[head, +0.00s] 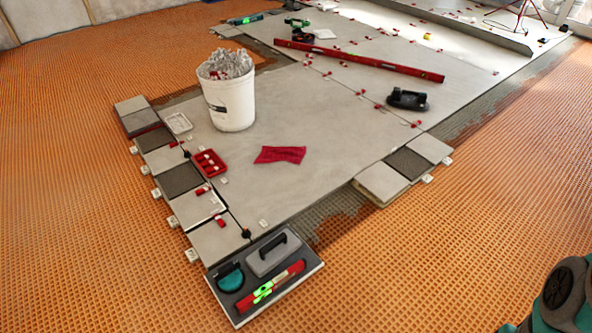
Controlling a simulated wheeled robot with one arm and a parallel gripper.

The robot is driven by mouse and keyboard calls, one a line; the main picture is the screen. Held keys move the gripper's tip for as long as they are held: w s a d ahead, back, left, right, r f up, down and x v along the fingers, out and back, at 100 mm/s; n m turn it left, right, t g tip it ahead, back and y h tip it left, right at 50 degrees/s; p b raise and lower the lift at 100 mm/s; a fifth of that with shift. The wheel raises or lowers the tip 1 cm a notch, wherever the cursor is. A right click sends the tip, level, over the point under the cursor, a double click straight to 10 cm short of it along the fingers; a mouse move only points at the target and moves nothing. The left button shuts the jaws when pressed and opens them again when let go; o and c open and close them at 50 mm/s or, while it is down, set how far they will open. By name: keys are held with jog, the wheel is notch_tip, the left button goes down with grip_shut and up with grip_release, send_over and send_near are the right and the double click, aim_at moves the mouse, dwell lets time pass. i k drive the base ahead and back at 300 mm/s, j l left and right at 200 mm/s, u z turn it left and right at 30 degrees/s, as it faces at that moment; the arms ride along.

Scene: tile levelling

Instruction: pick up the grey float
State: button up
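The grey float (265,261) is a flat grey plate with a raised black handle. It lies in the upper right part of a shallow dark tray (240,315) with a light rim, at the near end of the tiled area. In the same tray a teal and black round tool (230,279) lies to its left. A red level with bright green parts (272,284) lies below it. No other thing covers the float. My gripper is not in view.
Tile stacks (184,208) line the left edge above the tray. A white bucket (231,104), a red cloth (280,155) and a red box (209,163) stand or lie on the large tiles. Orange matting (110,260) left of the tray is clear.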

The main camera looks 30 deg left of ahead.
aim_at(264, 260)
jog(key=u, duration=1.7)
